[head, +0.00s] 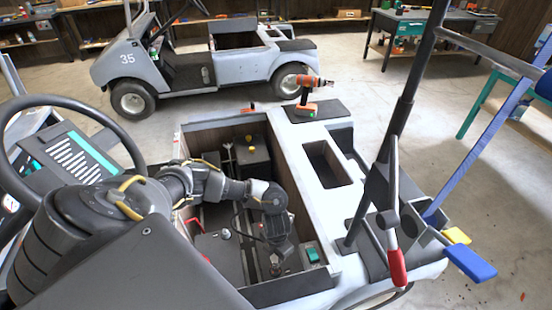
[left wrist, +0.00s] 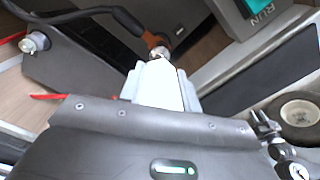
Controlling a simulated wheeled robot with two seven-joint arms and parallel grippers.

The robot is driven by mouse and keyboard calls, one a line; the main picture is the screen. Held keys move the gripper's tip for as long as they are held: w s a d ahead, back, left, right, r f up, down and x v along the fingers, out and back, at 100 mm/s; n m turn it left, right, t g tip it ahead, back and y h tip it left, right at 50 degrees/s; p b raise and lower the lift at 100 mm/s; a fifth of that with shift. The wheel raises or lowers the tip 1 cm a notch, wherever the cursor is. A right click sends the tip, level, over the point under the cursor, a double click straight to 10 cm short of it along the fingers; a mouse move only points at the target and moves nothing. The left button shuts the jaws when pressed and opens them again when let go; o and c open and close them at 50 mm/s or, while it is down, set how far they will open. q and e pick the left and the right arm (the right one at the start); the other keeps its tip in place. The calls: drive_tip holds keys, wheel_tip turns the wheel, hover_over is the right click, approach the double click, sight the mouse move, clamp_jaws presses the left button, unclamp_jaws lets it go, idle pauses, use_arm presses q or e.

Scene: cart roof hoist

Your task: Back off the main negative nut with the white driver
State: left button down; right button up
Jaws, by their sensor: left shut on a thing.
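My left gripper (head: 277,256) reaches down into the open bay of the cart. It is shut on the white driver (left wrist: 160,84), which shows in the left wrist view between the jaws. The driver points at a silver nut (left wrist: 159,53) on a copper-coloured lug at the end of a black cable (left wrist: 100,11). The driver's front end is at or very near this nut; I cannot tell whether it is seated on it. I cannot read any label that marks the nut as main negative. My right gripper is not in view.
A second silver post (left wrist: 35,43) stands at the left of the wrist view. A green RUN switch (head: 312,254) sits by the bay's right wall. An orange drill (head: 308,103) stands on a dark mat on the body. A steering wheel (head: 15,108) is at left, a roof post (head: 400,120) at right.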

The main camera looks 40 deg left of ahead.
use_arm(q)
drive_tip(key=shift+r+p, duration=2.95)
drive_tip(key=shift+r, duration=0.55)
